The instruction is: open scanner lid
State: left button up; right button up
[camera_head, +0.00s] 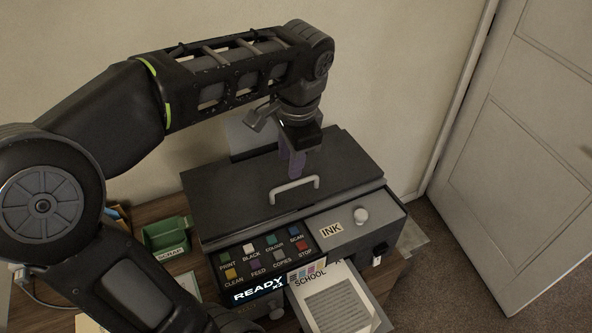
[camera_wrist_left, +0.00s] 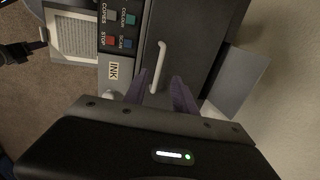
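The scanner lid (camera_head: 235,195) is a dark grey flat panel on top of the printer and lies shut. Its pale bar handle (camera_head: 294,184) stands near the front edge; it also shows in the left wrist view (camera_wrist_left: 158,66). My left gripper (camera_head: 292,165) is above the lid, just behind the handle in the head view.
A printed sheet (camera_head: 340,305) sticks out in front. A green scrap tray (camera_head: 165,236) stands left of the printer. A wall is behind; a door (camera_head: 530,150) is at right.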

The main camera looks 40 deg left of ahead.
aim_at(287, 185)
pick_arm(q)
jog(key=shift+w+a+f, duration=0.1)
jog(key=shift+a+f, duration=0.15)
jog(key=shift+f, duration=1.05)
jog(key=shift+w+a+f, duration=0.1)
jog(key=shift+a+f, duration=0.1)
jog(key=shift+f, duration=1.1)
jog(key=shift+w+a+f, duration=0.1)
jog(key=shift+a+f, duration=0.15)
jog(key=shift+f, duration=1.05)
grip_shut()
